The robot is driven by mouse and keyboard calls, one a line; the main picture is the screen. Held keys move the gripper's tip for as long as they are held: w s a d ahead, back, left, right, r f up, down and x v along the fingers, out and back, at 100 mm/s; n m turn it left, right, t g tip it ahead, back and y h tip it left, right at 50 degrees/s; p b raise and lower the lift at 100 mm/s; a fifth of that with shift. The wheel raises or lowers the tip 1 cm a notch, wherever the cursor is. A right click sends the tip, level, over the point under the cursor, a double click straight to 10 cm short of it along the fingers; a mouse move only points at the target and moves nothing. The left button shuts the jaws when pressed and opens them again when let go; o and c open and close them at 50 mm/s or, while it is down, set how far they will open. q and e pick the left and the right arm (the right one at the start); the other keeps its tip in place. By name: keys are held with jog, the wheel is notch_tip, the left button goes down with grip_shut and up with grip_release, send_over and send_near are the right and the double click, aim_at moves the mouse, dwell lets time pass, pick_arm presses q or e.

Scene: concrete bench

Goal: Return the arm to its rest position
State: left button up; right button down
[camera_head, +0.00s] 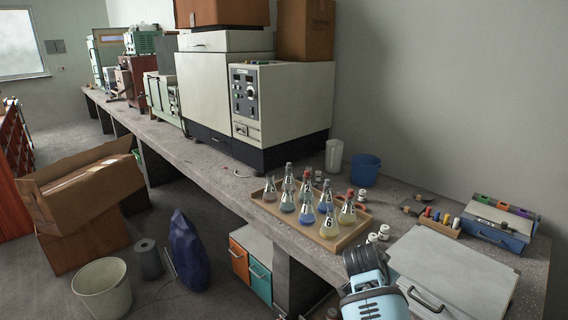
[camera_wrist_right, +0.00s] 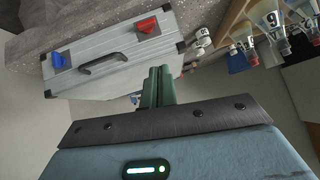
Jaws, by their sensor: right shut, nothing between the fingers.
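My right gripper (camera_wrist_right: 158,72) shows in the right wrist view with its two green fingers together and nothing between them. In the head view my right arm, light blue with a black ribbed part, comes in from the bottom edge, in front of the bench. It is beside the grey case (camera_head: 456,270) and near the wooden tray (camera_head: 352,233); its fingers cannot be made out there. In the right wrist view the case (camera_wrist_right: 115,45), with red and blue latches and a dark handle, lies beyond the fingers. My left gripper is in neither view.
Several numbered flasks (camera_head: 329,225) stand on the tray. White stoppers (camera_head: 384,231) lie by its right corner. A large instrument (camera_head: 281,100) fills the bench's middle.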

jog(key=s+a+f+n+t+y+p, duration=0.1)
jog(key=s+a+f+n+t+y, duration=0.2)
jog(key=s+f+n, duration=1.1)
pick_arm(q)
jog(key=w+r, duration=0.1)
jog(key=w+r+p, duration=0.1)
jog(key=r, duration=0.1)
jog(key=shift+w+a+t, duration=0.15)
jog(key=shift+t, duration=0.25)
pick_arm(e)
jog(key=s+a+f+y, duration=0.1)
jog(key=s+a+y, duration=0.1)
jog(key=s, duration=0.8)
jog(key=s+a+f+y, duration=0.1)
jog(key=s+a+f, duration=0.1)
jog(key=s, duration=0.9)
jog(key=s+a+f+y, duration=0.1)
jog(key=s+a+y, duration=0.1)
jog(key=s, duration=0.8)
jog(key=shift+s+a+f+m+g+y, duration=0.25)
jog(key=shift+a+f+m+g+y, duration=0.1)
jog(key=shift+a+m+g, duration=0.1)
